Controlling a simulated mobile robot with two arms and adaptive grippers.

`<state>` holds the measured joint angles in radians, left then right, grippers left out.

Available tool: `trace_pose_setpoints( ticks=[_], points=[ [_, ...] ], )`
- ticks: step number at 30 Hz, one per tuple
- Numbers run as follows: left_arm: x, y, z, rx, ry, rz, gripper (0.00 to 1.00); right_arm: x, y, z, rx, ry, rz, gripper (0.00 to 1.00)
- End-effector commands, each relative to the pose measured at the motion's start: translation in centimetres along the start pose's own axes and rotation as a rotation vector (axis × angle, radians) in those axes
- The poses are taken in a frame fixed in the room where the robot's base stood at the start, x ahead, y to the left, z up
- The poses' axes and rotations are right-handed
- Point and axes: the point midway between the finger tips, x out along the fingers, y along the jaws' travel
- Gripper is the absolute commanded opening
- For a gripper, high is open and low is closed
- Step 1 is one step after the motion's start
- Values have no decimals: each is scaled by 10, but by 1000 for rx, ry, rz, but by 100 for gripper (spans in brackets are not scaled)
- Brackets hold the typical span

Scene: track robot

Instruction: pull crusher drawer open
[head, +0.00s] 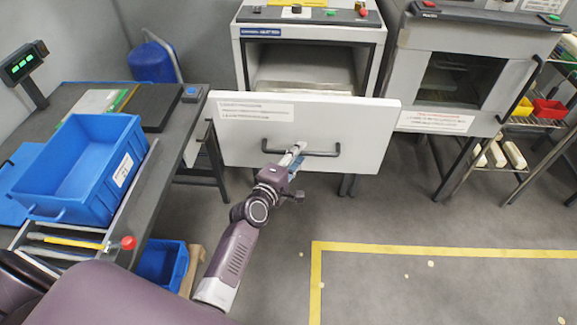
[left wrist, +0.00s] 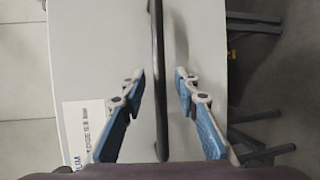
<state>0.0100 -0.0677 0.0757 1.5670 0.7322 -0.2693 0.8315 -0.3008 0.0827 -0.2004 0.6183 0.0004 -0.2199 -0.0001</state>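The crusher drawer's white front panel (head: 350,120) stands below the open bay of a grey cabinet (head: 240,60). It looks wider than the cabinet, with a gap behind its top edge; how far out it stands is hard to tell. Its dark bar handle (head: 322,154) runs across the middle. In the left wrist view, the handle (left wrist: 159,60) passes between the two spread blue-and-grey fingers (left wrist: 160,75), with a visible gap on each side. My right gripper is not in view.
A table with a blue bin (head: 80,165) stands at the left, and another blue bin (head: 162,265) is on the floor below. A similar machine (head: 455,80) stands right of the drawer. The floor in front, with yellow tape (head: 420,249), is clear.

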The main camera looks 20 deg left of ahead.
Motion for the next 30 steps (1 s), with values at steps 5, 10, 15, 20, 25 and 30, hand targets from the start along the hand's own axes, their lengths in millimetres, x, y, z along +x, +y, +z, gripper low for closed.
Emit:
trace_pose_setpoints(
  ticks=[5,10,15,20,25,30],
  points=[
    [-36,-2,0,0,2,-3,29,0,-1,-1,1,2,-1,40],
    [-70,-2,0,0,0,-4,29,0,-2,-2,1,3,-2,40],
    [-94,-2,0,0,0,-3,29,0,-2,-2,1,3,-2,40],
    [-104,-1,0,0,-1,-2,29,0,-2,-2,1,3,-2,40],
    [-106,0,0,0,-1,-1,29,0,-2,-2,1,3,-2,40],
    [-105,0,0,0,-1,-2,29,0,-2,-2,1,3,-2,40]
  ],
)
